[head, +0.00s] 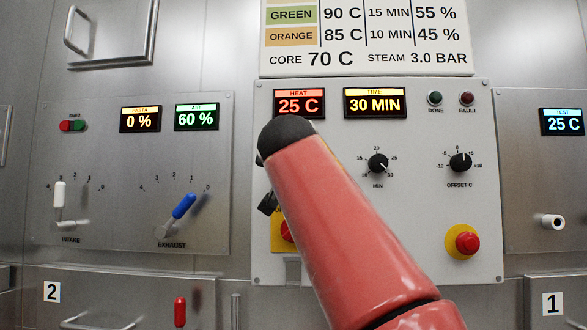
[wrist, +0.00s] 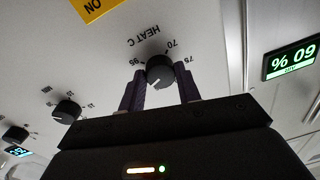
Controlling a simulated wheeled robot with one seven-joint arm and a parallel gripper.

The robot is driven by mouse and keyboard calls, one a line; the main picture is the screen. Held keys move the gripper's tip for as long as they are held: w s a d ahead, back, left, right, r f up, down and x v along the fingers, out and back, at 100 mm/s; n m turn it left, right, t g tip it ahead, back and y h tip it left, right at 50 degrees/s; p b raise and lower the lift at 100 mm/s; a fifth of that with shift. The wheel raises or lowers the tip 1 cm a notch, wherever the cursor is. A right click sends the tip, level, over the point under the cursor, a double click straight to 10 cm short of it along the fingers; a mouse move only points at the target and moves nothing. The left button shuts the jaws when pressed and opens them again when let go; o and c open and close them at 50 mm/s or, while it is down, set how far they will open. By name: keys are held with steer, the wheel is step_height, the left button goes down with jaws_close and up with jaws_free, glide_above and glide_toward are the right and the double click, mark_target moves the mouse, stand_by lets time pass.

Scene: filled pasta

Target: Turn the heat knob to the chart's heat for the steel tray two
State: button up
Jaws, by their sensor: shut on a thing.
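The heat knob (wrist: 160,71) is a dark round knob under upside-down "HEAT C" lettering in the wrist view. My gripper (wrist: 161,80) has one dark finger on each side of it and is shut on it. The knob's white line points down-left in that view; 70, 75 and 95 show around it. In the head view my red arm hides the knob. The heat display (head: 299,103) reads 25 C. The chart (head: 366,40) shows green 90 C and orange 85 C, core 70 C and steam 3.0 bar; its top is cut off, and no steel row shows.
The time display (head: 375,103) reads 30 MIN above the minute knob (head: 378,163). The offset knob (head: 460,162) and a red stop button (head: 467,242) are at the right. The intake lever (head: 59,198) and blue exhaust lever (head: 184,205) are at the left.

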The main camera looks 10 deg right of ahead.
steer(key=shift+f+m, duration=0.15)
steer(key=shift+m, duration=1.05)
steer(key=o, duration=1)
steer(key=b+v, duration=0.2)
steer(key=v, duration=0.5)
steer(key=shift+s+a+b, duration=0.2)
steer(key=shift+s+b, duration=0.15)
steer(key=shift+b, duration=0.05)
